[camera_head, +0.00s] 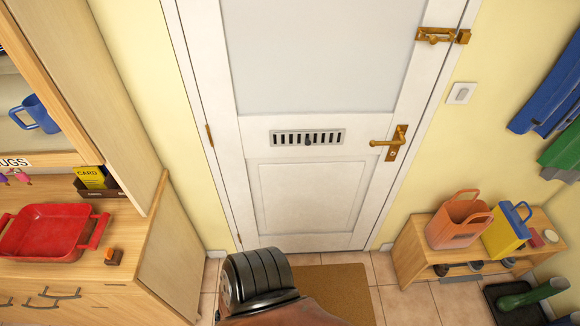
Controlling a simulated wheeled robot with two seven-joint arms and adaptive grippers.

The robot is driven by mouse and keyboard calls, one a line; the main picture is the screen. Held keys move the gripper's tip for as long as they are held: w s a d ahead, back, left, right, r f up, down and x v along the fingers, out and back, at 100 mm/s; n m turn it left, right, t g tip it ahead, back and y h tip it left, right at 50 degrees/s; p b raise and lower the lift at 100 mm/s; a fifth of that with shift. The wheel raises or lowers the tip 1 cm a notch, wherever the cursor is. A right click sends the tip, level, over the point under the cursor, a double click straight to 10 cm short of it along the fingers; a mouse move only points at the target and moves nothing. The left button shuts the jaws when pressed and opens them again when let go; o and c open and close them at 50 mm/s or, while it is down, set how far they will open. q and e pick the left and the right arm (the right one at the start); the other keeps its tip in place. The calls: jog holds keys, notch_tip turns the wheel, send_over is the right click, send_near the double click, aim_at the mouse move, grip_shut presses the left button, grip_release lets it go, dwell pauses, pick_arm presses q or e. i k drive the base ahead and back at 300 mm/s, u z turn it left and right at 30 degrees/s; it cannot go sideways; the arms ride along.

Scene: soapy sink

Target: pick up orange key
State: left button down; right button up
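A small orange and brown object (113,257) sits on the wooden counter (143,236) at the left, just right of the red tray. It is too small to tell whether it is the orange key. No other key shape is clear in this view. Neither my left gripper nor my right gripper shows.
A red tray (43,255) and a yellow card box (92,178) are on the counter. A blue mug (36,114) stands on the shelf. A closed white door (308,200) is ahead. A bench (412,257) at right bears an orange bag (459,221) and a yellow container (503,238).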

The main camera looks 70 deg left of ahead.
aim_at(108, 253)
jog(key=u, duration=1.3)
jog(key=k, duration=0.55)
jog(key=u, duration=0.25)
